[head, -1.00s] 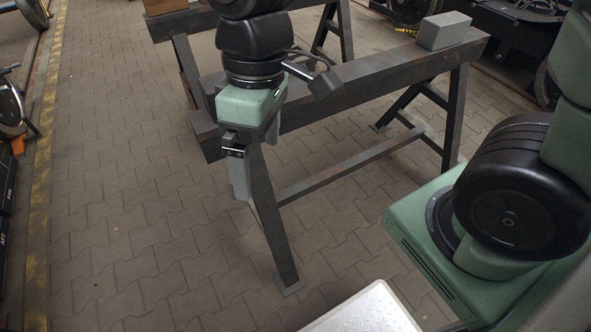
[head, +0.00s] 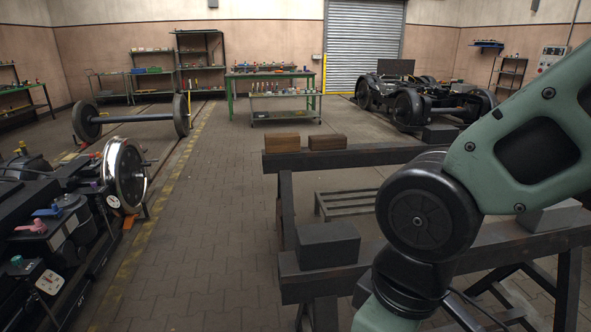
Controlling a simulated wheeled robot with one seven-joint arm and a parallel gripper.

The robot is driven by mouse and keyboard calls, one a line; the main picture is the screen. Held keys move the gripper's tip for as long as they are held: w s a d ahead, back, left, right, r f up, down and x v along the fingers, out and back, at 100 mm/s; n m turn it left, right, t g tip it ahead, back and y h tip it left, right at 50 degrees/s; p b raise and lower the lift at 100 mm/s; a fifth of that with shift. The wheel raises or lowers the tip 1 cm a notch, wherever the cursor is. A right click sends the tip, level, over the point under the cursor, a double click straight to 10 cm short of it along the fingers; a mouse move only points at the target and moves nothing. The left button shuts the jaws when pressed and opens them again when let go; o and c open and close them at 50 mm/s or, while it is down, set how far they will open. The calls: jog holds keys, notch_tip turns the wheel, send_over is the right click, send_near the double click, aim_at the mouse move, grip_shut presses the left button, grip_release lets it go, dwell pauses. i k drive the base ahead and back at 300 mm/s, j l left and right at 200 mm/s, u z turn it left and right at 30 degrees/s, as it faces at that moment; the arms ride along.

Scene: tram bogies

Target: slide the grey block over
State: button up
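A dark grey block (head: 327,245) sits on top of the near trestle beam (head: 300,285), at its left end. A lighter grey block (head: 548,217) sits towards the right on the same beam, partly hidden behind my arm. A third dark grey block (head: 440,133) lies at the right end of the far beam. I cannot tell which one the task means. My arm crosses the right side of the view, in front of the near beam. My gripper is outside the picture.
Two brown wooden blocks (head: 327,142) sit on the left of the far beam (head: 350,158). A wheelset (head: 135,118) stands at the back left, a bogie (head: 420,98) at the back right. Machinery (head: 60,230) fills the left edge. The paved floor (head: 210,220) between is clear.

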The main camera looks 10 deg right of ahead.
aim_at(563, 214)
jog(key=z, duration=1.55)
jog(key=i+u, duration=0.1)
jog(key=i, duration=0.45)
jog(key=i+l+u, duration=0.15)
jog(key=i, duration=0.4)
jog(key=i+l+u, duration=0.1)
jog(key=i, duration=0.45)
jog(key=l, duration=0.1)
